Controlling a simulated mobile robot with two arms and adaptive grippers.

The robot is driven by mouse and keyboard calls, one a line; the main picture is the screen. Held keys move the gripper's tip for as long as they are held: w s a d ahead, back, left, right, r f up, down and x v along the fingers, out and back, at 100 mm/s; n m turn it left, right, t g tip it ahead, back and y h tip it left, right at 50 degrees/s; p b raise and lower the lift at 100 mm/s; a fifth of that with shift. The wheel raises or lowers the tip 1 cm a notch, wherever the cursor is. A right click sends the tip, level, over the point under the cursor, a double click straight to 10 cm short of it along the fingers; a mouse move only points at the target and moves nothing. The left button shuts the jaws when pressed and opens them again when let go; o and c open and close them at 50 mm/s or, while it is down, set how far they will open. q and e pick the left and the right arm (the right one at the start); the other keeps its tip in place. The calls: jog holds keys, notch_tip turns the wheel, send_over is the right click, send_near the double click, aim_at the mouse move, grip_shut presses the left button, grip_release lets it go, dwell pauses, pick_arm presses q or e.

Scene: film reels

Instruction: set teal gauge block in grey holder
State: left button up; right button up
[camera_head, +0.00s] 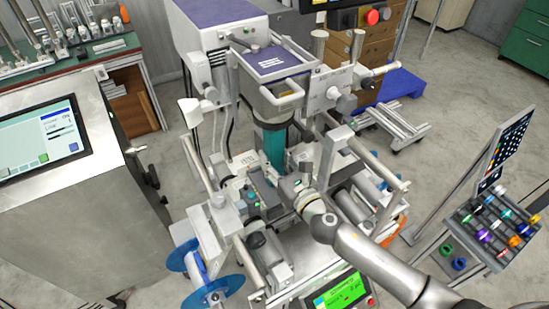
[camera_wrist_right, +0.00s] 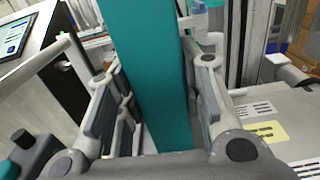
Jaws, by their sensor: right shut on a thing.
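The teal gauge block (camera_head: 274,148) is a tall bar standing about upright in the middle of the machine in the head view. In the right wrist view the block (camera_wrist_right: 155,80) runs from the top edge down between the two finger pads. My right gripper (camera_head: 284,181) reaches in from the lower right, and in the wrist view its fingers (camera_wrist_right: 160,105) are shut on the block. The block's lower end is hidden by the gripper. I cannot pick out the grey holder with certainty among the grey machine parts. My left gripper is not in view.
Rollers and metal bars crowd around the block. A small control box with buttons (camera_head: 263,196) sits close to the gripper's left. Blue reels (camera_head: 183,258) are at lower left, a screen cabinet (camera_head: 40,140) is at left. A rack of coloured spools (camera_head: 495,228) stands right, with open floor before it.

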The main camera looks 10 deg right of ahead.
jog(key=shift+f, duration=0.1)
jog(key=o, duration=1.2)
jog(key=shift+f, duration=0.1)
jog(key=shift+s, duration=0.1)
jog(key=v, duration=1.2)
